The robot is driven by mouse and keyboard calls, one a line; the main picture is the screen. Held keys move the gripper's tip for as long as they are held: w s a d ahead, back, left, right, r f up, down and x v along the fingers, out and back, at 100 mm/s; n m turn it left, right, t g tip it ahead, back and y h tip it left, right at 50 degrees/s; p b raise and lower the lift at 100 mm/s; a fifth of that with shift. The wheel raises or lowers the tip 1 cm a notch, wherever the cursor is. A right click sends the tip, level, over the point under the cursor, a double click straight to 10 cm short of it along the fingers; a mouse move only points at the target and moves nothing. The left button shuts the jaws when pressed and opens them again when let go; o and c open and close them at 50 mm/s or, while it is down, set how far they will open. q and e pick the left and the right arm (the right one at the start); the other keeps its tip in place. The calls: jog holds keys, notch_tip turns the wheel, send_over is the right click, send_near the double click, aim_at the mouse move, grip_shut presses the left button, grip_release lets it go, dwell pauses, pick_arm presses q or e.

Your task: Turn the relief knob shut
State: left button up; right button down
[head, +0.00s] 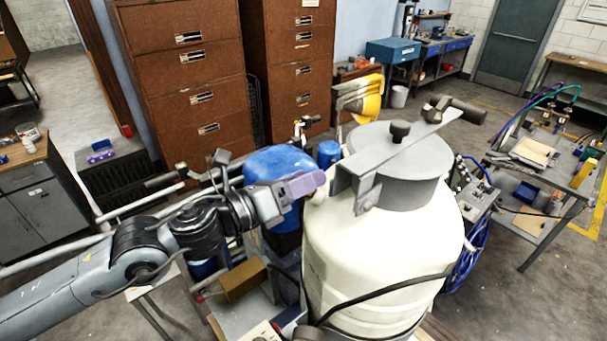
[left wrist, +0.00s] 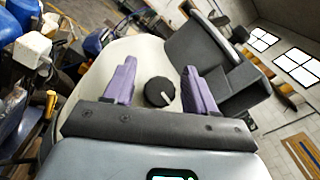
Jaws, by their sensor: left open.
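The knob (left wrist: 160,92), a round black dial with a white mark on its rim, sits on the cream tank (left wrist: 88,68) in the left wrist view. The cream tank (head: 375,262) stands right of centre in the head view, where my left gripper seems to hide this knob. My left gripper (head: 316,181) is at the tank's upper left shoulder. In the left wrist view its two purple fingers (left wrist: 160,82) are open, one on each side of the knob, with gaps visible between. My right gripper is not in view.
The tank's grey lid (head: 425,165) carries a clamp bar (head: 390,150) with a black knob (head: 400,131), close right of my gripper. A blue container (head: 272,165) stands just behind my left gripper. A black hose (head: 385,291) crosses the tank's front.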

pick_arm(q)
jog(key=shift+w+d, duration=0.15)
jog(key=shift+d, duration=0.05)
jog(key=c, duration=0.9)
jog(key=shift+c, duration=0.2)
